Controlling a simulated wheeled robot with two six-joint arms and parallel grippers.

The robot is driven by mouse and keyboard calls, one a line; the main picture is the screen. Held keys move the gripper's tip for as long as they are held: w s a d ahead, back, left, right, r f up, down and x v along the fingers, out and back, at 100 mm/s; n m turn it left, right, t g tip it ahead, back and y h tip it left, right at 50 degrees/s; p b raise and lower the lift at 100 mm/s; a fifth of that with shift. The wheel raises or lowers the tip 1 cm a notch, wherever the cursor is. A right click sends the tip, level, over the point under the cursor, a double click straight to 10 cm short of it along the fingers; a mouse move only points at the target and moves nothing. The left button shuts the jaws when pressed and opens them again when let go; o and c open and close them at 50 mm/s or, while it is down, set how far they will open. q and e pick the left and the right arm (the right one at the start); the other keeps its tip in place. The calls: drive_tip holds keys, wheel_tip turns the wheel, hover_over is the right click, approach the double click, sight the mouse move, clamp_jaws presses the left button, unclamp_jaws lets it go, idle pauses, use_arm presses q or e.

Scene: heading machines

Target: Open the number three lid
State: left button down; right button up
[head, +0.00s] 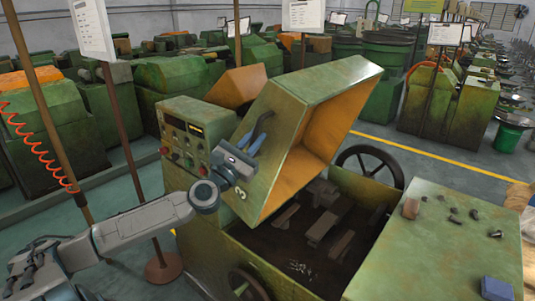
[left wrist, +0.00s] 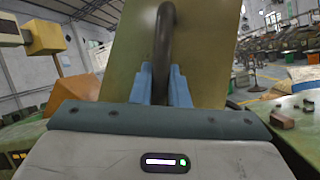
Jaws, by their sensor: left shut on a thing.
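The number three lid (head: 290,112) is a green box-shaped cover with an orange inside and a "3" on its side. It stands tilted up, with the machine's dark inside (head: 285,240) showing below it. My left gripper (head: 257,138) is at the lid's outer left face, with its blue fingers shut on the dark curved handle (head: 263,123). In the left wrist view, the handle (left wrist: 164,35) runs up between the blue fingers (left wrist: 160,82) against the green lid (left wrist: 207,55). My right gripper is in neither view.
A control panel (head: 187,140) with buttons stands left of the lid. A handwheel (head: 370,170) is behind the open machine. A green top (head: 440,235) with small loose parts and a blue block (head: 497,289) is at right. A sign post (head: 125,150) stands near my left arm.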

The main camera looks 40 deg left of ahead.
use_arm(q)
drive_tip(key=shift+a+r+n, duration=0.4)
drive_tip(key=shift+a+r, duration=0.2)
drive_tip(key=shift+a, duration=0.25)
drive_tip(key=shift+a+r+n+y+p, duration=0.3)
drive_tip(key=shift+a+y+p, duration=0.1)
drive_tip(key=shift+a, duration=0.1)
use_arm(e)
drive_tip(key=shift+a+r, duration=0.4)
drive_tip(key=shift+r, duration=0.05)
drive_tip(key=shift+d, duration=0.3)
use_arm(q)
drive_tip(key=c, duration=1.5)
unclamp_jaws()
drive_tip(key=shift+a, duration=0.1)
drive_tip(key=shift+o, duration=0.5)
drive_tip(key=shift+a, duration=0.1)
drive_tip(key=shift+s, duration=0.1)
